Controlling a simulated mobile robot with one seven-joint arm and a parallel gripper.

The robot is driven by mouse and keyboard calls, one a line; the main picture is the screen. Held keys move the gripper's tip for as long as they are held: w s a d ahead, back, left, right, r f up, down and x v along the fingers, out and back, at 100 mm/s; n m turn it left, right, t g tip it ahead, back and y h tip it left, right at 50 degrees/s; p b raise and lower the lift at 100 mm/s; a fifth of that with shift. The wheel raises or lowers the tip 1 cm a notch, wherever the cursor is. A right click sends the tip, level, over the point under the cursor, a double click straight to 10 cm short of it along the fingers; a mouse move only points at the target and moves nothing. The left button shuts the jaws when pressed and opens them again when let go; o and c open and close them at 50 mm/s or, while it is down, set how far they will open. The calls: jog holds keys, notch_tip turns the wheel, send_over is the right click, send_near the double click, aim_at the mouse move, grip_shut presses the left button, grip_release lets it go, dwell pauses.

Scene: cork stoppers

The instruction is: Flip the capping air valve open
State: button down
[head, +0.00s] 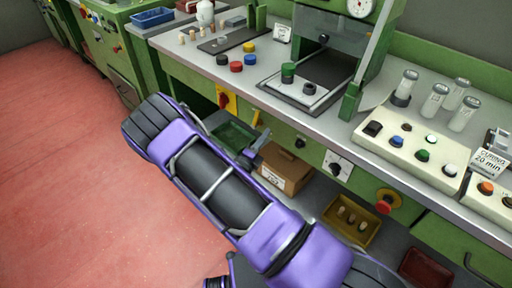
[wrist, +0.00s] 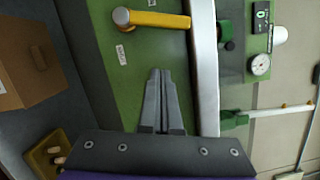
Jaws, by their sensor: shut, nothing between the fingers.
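The capping air valve shows as a yellow lever (wrist: 158,20) on the green bench front in the wrist view. It runs sideways there from a round pivot at its left end. In the head view the lever (head: 256,118) is small and points upward along the bench front, right of a red and yellow switch. My gripper (wrist: 160,72) is shut and empty, its fingertips apart from the lever and below it in the wrist picture. In the head view my gripper (head: 262,138) is just below the lever, partly hidden by my arm.
A red and yellow rotary switch (head: 227,98) sits left of the lever. A cardboard box (head: 285,170) and a yellow tray of corks (head: 351,218) stand on the lower shelf. The bench's pale edge (wrist: 205,70) runs close beside my fingers. A red knob (head: 385,204) sticks out further right.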

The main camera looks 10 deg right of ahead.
aim_at(257, 118)
jog(key=w, duration=0.1)
jog(key=w+a, duration=0.1)
jog(key=w+r, duration=0.1)
jog(key=w, duration=0.1)
jog(key=shift+a+r, duration=0.1)
jog(key=shift+a, duration=0.1)
jog(key=shift+w+a+r+p, duration=0.25)
jog(key=shift+r+p, duration=0.25)
jog(key=shift+p, duration=0.05)
jog(key=shift+w+a+r+n+p, duration=0.1)
jog(key=shift+w+n+p, duration=0.05)
jog(key=shift+n+p, duration=0.7)
jog(key=shift+w+a+n, duration=0.15)
jog(key=shift+w+n, duration=0.05)
jog(key=shift+n, duration=0.05)
jog(key=shift+s, duration=0.1)
